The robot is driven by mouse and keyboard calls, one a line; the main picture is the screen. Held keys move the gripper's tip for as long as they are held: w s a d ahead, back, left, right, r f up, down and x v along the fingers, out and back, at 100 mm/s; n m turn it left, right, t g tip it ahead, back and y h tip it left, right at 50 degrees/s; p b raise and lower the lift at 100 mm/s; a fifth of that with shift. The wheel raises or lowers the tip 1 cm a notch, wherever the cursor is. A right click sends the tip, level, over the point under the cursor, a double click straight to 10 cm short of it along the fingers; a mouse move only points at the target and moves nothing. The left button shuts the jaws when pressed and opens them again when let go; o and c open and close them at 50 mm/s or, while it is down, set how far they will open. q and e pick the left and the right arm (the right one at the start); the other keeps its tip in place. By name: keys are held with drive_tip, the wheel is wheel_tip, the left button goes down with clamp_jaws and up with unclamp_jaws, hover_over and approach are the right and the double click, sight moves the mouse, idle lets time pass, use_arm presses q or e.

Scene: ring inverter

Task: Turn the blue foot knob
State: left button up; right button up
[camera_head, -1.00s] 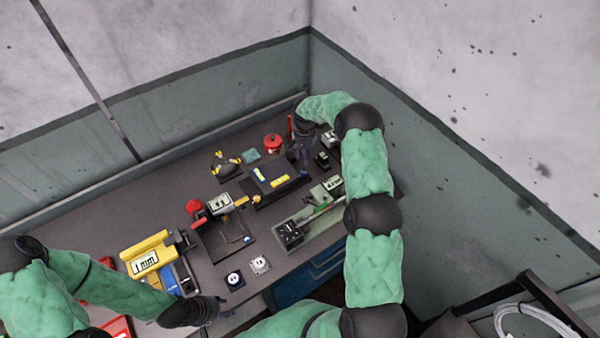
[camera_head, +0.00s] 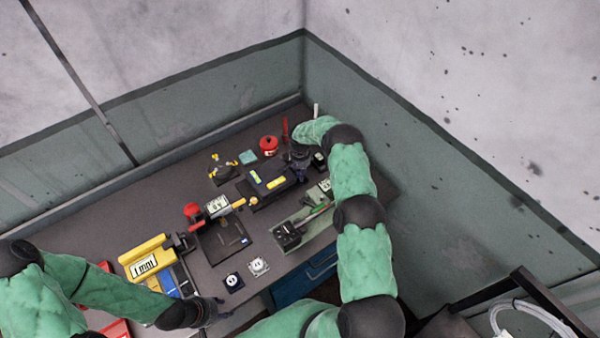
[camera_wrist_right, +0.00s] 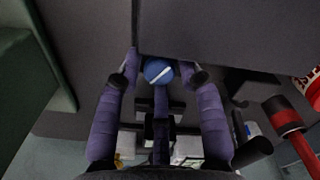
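The blue knob (camera_wrist_right: 158,70), round with a white stripe across its face, shows in the right wrist view at the lower edge of a dark grey block (camera_wrist_right: 215,38). My right gripper (camera_wrist_right: 160,68) is open, with one purple finger on each side of the knob and narrow gaps seeming to remain. In the head view my right gripper (camera_head: 298,155) is at the back right of the bench, beside a black device (camera_head: 272,180); the knob is hidden there. My left gripper (camera_head: 214,308) is low at the bench's front edge; its fingers are too small to read.
A red canister (camera_head: 268,145) stands left of my right gripper. A green-grey tray (camera_head: 306,226) lies nearer the front. A yellow device (camera_head: 146,257) and two small sockets (camera_head: 258,266) are on the left and front. Walls close off the back and right.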

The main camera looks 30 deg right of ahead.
clamp_jaws()
drive_tip(key=shift+f+n+b, duration=0.1)
drive_tip(key=shift+n+b, duration=0.2)
drive_tip(key=shift+b, duration=0.35)
drive_tip(key=shift+n+b, duration=0.4)
drive_tip(key=shift+b, duration=0.15)
unclamp_jaws()
